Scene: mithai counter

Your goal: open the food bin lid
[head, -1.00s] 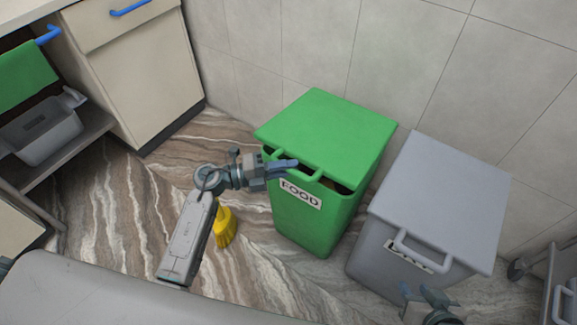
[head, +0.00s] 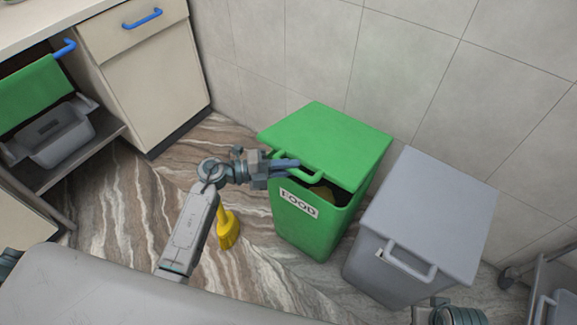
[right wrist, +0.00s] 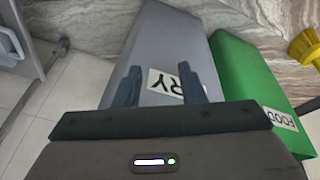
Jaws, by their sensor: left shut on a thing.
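The green food bin (head: 308,235) stands on the floor with a FOOD label on its front. Its green lid (head: 330,138) is tilted up a little at the front, showing a dark gap and something brownish inside. My left gripper (head: 288,164) is shut on the lid handle (head: 312,172) at the lid's front edge; the fingers hide part of it. My right gripper (right wrist: 160,84) is open and empty in the right wrist view, in front of the grey bin. The food bin (right wrist: 245,85) also shows there.
A grey bin (head: 428,215) with a closed lid and front handle stands close at the right. A yellow brush (head: 228,230) is on the floor left of the food bin. Cabinets (head: 150,75) and a shelf with a grey tub (head: 60,138) are at the left. A tiled wall is behind.

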